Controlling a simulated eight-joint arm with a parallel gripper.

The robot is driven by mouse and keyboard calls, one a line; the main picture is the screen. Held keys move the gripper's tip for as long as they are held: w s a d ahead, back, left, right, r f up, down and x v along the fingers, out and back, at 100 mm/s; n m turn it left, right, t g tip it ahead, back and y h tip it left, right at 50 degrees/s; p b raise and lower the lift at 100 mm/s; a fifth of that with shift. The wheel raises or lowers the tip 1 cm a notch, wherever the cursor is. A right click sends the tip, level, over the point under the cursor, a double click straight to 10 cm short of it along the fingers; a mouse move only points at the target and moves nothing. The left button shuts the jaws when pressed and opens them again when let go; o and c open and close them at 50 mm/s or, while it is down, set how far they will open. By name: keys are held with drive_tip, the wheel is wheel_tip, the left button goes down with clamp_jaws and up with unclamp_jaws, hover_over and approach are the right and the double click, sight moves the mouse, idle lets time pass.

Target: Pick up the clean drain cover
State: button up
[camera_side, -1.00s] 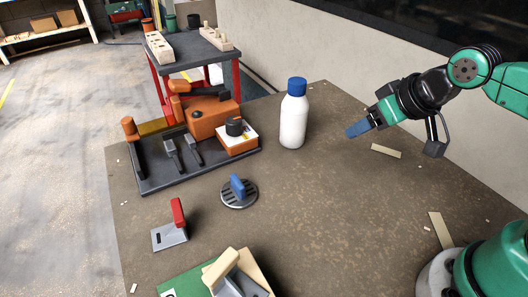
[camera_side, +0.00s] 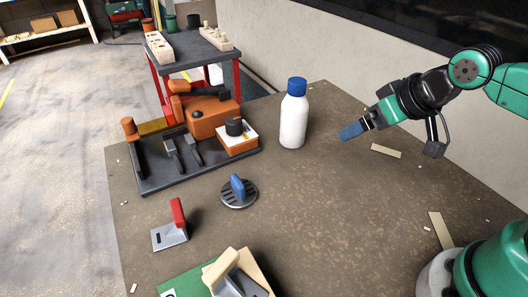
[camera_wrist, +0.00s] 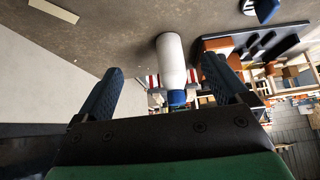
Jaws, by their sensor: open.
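The drain cover (camera_side: 249,200) is a round grey slotted disc with an upright blue handle (camera_side: 237,185). It lies flat on the brown worktop, left of centre in the side view. In the wrist view its blue handle (camera_wrist: 266,9) shows at the top right edge, with the disc mostly cut off. My gripper (camera_side: 347,132) is to the right of the cover and above the worktop, well apart from it. Its two dark blue fingers (camera_wrist: 161,66) are spread and nothing is between them up close; the bottle shows beyond the gap.
A white bottle with a blue cap (camera_side: 293,118) stands between my gripper and the orange machine (camera_side: 212,118) on its dark base. A red-handled metal tool (camera_side: 172,235) and a pale-handled tool (camera_side: 228,275) lie nearer the front. The worktop right of the cover is mostly clear.

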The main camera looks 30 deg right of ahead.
drive_tip(key=w+a+f+m+g+y, duration=0.2)
drive_tip(key=w+a+m+g+y, duration=0.1)
drive_tip(key=w+a+m+y, duration=0.5)
drive_tip(key=m+g+y, duration=0.4)
drive_tip(key=m+y, duration=0.1)
drive_tip(key=m, duration=0.4)
approach(238, 188)
drive_tip(key=shift+w+a+f, duration=0.25)
drive_tip(key=shift+w+a, duration=0.2)
drive_tip(key=shift+w, duration=0.1)
drive_tip(key=shift+w+a+f, duration=0.2)
drive_tip(key=shift+w+a, duration=0.25)
drive_tip(key=shift+w, duration=0.1)
drive_tip(key=shift+s+a+f+m, duration=0.15)
drive_tip(key=shift+a+f+m, duration=0.05)
drive_tip(key=shift+f+m, duration=0.25)
drive_tip(key=shift+a+f+y, duration=0.2)
drive_tip(key=shift+a+y, duration=0.1)
drive_tip(key=x, duration=0.5)
